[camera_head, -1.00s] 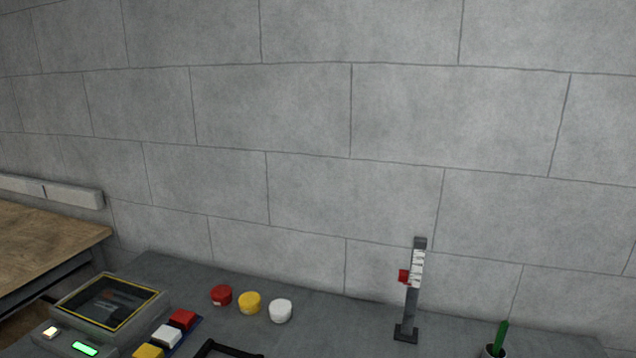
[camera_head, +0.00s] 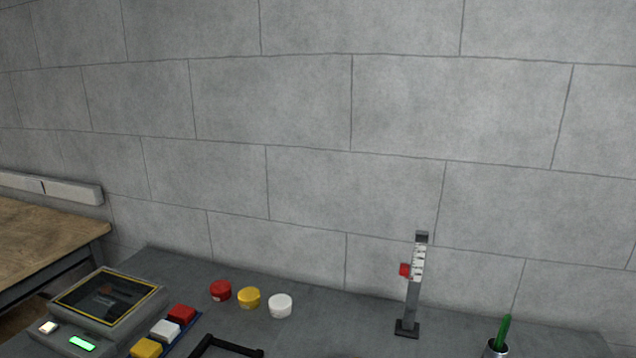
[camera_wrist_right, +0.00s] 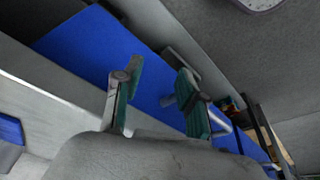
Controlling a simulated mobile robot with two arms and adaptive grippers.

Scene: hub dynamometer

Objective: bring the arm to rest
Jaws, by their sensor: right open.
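My right gripper (camera_wrist_right: 158,95) shows in the right wrist view with its two green-padded fingers apart. Nothing is between the fingers. A blue surface lies behind them in that view. Neither gripper and neither arm shows in the head view. My left gripper is in no frame.
The grey bench (camera_head: 330,330) holds a device with a screen (camera_head: 105,298), red, white and yellow blocks (camera_head: 165,330), three round caps (camera_head: 249,298), a scale post with a red slider (camera_head: 413,285) and a cup with a green item (camera_head: 497,346). A wooden table (camera_head: 45,240) stands left.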

